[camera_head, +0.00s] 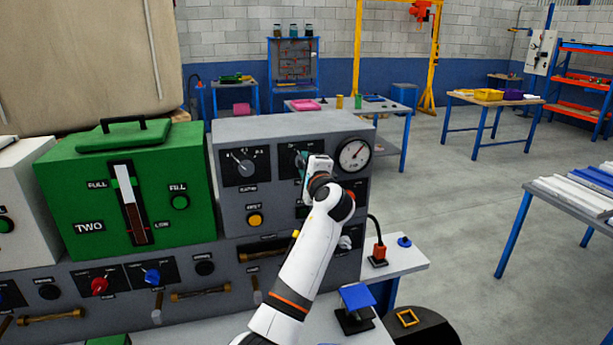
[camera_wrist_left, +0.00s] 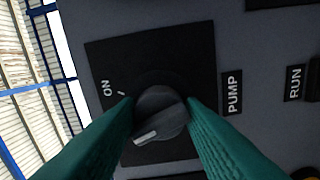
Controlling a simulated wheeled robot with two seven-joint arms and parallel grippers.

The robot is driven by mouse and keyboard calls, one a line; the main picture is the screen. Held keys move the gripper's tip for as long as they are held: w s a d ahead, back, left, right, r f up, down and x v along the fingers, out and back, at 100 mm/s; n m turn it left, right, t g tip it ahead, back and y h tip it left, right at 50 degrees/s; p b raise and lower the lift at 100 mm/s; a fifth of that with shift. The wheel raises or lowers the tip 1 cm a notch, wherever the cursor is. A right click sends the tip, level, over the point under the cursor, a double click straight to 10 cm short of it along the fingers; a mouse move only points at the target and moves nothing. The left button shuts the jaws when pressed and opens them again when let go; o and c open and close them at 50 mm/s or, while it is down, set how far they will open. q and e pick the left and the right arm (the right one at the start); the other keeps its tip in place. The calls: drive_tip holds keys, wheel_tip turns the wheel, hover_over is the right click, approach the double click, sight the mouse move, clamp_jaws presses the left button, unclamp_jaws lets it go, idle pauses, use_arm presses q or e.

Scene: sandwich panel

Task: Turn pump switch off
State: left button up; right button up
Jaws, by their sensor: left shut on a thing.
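The pump switch is a dark grey rotary knob (camera_wrist_left: 162,112) on a black plate (camera_wrist_left: 110,58) in the left wrist view. A white "PUMP" label (camera_wrist_left: 233,93) stands to the right of it, and "ON" (camera_wrist_left: 107,88) with a short tick is at its upper left. The knob's white pointer mark points to the lower left of the picture, not at the ON tick. My left gripper (camera_head: 303,167) is at the grey panel (camera_head: 290,125), its teal fingers on both sides of the knob. In the head view the gripper and arm hide the knob. My right gripper is out of view.
A round gauge (camera_head: 354,155) is right of my gripper, and a selector dial (camera_head: 243,167) is left of it. A yellow button (camera_head: 255,219) sits below the dial. A green tank box (camera_head: 130,190) stands at left. The floor at right is open.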

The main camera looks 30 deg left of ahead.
use_arm(q)
drive_tip(key=shift+f+n+b, duration=0.1)
drive_tip(key=shift+n+b, duration=0.6)
drive_tip(key=shift+n, duration=0.3)
drive_tip(key=o, duration=1)
drive_tip(key=b+v, duration=0.3)
drive_tip(key=v, duration=0.9)
